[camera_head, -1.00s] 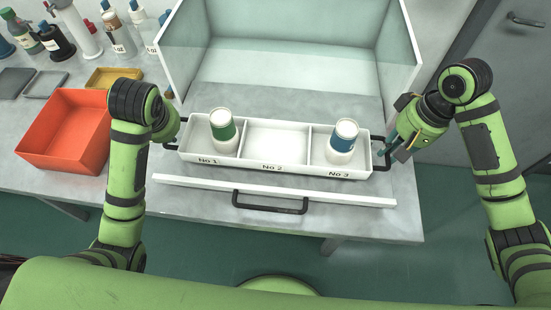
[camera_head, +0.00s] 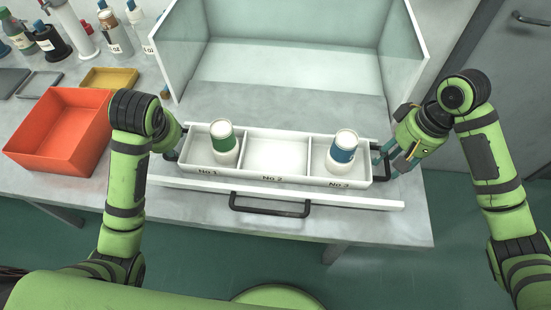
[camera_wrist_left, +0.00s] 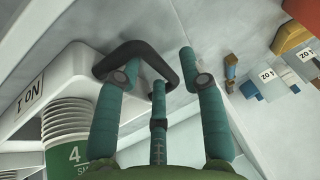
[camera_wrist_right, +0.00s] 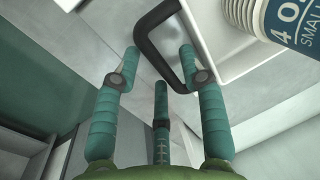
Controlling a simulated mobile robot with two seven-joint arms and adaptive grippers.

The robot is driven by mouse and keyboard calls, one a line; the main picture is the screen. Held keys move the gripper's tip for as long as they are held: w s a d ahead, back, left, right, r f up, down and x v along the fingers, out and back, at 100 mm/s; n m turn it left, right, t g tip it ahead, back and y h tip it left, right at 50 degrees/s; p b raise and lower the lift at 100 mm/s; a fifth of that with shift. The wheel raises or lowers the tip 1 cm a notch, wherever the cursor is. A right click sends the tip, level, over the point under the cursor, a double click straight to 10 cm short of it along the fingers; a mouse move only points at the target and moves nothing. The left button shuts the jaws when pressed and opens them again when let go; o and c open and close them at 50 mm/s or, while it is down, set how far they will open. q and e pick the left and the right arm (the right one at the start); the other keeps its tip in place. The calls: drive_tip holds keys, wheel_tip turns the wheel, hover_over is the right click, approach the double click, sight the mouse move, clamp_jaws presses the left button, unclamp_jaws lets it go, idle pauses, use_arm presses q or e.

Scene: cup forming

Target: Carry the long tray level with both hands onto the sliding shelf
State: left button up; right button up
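A clear-walled box (camera_head: 290,65) stands open behind the tray. A red bin (camera_head: 60,135), a yellow dish (camera_head: 108,78) and several bottles (camera_head: 50,42) are at the left. The shelf's black pull handle (camera_head: 270,208) juts out at the front.

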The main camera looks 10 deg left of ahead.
drive_tip(key=shift+r, duration=0.1)
wheel_tip(320, 180, up, 8)
drive_tip(key=d, duration=0.1)
drive_tip(key=shift+d, duration=0.3)
use_arm(q)
drive_tip(key=o, duration=0.5)
idle(0.5)
